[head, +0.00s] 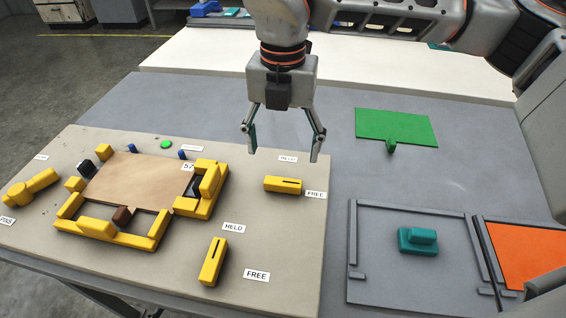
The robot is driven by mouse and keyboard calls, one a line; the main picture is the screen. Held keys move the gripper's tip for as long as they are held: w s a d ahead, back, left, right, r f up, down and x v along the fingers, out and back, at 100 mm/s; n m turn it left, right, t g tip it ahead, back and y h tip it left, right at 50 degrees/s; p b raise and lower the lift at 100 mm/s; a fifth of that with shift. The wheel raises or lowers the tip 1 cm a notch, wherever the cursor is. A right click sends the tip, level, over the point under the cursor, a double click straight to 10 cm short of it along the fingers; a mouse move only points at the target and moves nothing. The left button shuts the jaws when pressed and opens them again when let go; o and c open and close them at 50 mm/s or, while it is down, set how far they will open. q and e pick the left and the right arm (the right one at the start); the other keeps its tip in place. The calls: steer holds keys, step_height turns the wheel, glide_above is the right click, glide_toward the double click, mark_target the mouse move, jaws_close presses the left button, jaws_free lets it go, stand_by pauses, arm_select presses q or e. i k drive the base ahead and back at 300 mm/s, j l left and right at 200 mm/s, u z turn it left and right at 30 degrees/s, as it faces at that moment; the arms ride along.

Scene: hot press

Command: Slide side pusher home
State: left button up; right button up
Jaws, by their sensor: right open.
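A yellow pusher block with a raised grip (209,182) stands at the right side of a wooden plate (140,182) on the beige fixture board (290,225). A dark part shows between it and the plate. I cannot tell for sure which is the side pusher. My right gripper (284,155) is open and empty, pointing down above the board's back right edge, apart from both blocks. My left gripper is not in view.
Two yellow slotted blocks (283,184) (213,262) sit right of the fixture near HELD and FREE labels. A yellow lever (31,188) is at the left. A green plate (396,126), a teal block (417,240) in a grey frame and an orange panel (525,255) are at the right.

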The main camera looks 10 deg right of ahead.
mark_target(215, 173)
steer(key=k, duration=1.5)
